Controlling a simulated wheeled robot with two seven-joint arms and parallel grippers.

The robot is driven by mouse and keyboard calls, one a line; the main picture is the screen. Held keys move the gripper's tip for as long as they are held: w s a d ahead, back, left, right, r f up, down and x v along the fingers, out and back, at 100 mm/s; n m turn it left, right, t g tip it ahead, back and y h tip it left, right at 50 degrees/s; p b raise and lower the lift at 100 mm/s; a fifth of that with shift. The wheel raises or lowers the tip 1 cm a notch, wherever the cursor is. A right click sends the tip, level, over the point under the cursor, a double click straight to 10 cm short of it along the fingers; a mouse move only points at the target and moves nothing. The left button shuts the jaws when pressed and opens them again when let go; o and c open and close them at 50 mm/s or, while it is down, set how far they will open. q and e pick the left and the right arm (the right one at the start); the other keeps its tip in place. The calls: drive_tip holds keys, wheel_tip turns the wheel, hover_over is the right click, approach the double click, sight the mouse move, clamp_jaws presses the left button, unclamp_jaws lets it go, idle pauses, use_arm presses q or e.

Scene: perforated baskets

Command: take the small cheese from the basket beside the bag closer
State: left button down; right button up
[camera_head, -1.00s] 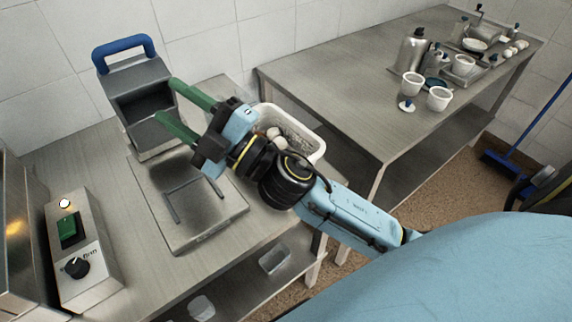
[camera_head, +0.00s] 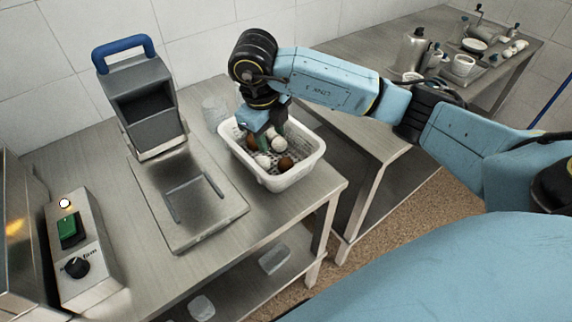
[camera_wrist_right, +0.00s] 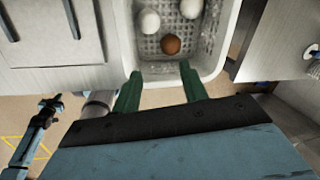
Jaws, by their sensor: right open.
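The white perforated basket (camera_head: 303,174) stands on the metal table, right of the bag closer (camera_head: 150,105) with its blue handle. It holds several small round pieces, white (camera_head: 263,161) and brown (camera_head: 286,164); I cannot tell for sure which is the small cheese. In the right wrist view a brown piece (camera_wrist_right: 171,44) lies nearest the fingers, with white pieces (camera_wrist_right: 149,21) beyond it. My right gripper (camera_head: 264,140) points down at the basket, its green fingers partly hidden. In the wrist view its fingers (camera_wrist_right: 160,77) are apart with nothing between them. My left gripper is not in view.
A clear container (camera_head: 214,112) stands behind the basket. A control box (camera_head: 82,245) with a green switch is at the left. A second table (camera_head: 345,110) with cups and bottles is at the right. The table front beside the bag closer's plate is bare.

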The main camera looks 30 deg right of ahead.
hover_over(284, 161)
drive_tip(key=a, duration=0.1)
drive_tip(key=shift+h, duration=0.3)
drive_tip(key=f, duration=0.6)
drive_tip(key=shift+s+a+f, duration=0.15)
drive_tip(key=shift+s+f, duration=0.05)
drive_tip(key=shift+f, duration=0.2)
drive_tip(key=shift+x, duration=2.95)
drive_tip(key=c, duration=0.6)
